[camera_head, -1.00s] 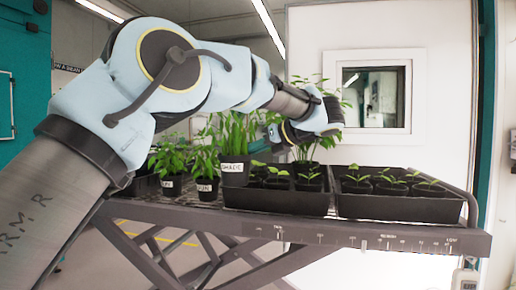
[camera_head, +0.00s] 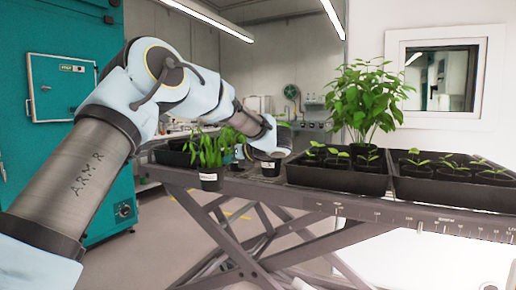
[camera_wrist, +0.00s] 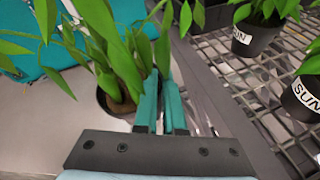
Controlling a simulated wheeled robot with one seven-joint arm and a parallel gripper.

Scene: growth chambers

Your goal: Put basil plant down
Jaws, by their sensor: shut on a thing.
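The basil plant (camera_head: 207,150) has long upright green leaves and a dark pot (camera_head: 210,181) with a white label, too small to read. My gripper is shut on it; the teal fingers (camera_wrist: 161,85) show in the wrist view close together beside the stems, with the pot (camera_wrist: 118,102) to their left. In the head view the fingers are hidden among leaves. The plant hangs upright at the front edge of the rack table (camera_head: 400,207). In the wrist view, grey floor shows below the pot, left of the wire shelf.
Two black trays of seedlings (camera_head: 335,178) (camera_head: 455,193) fill the table's right part. A tall leafy plant (camera_head: 362,98) stands behind them. Labelled pots (camera_wrist: 255,38) (camera_wrist: 304,97) stand on the wire shelf right of my gripper. A teal cabinet (camera_head: 70,85) stands at left.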

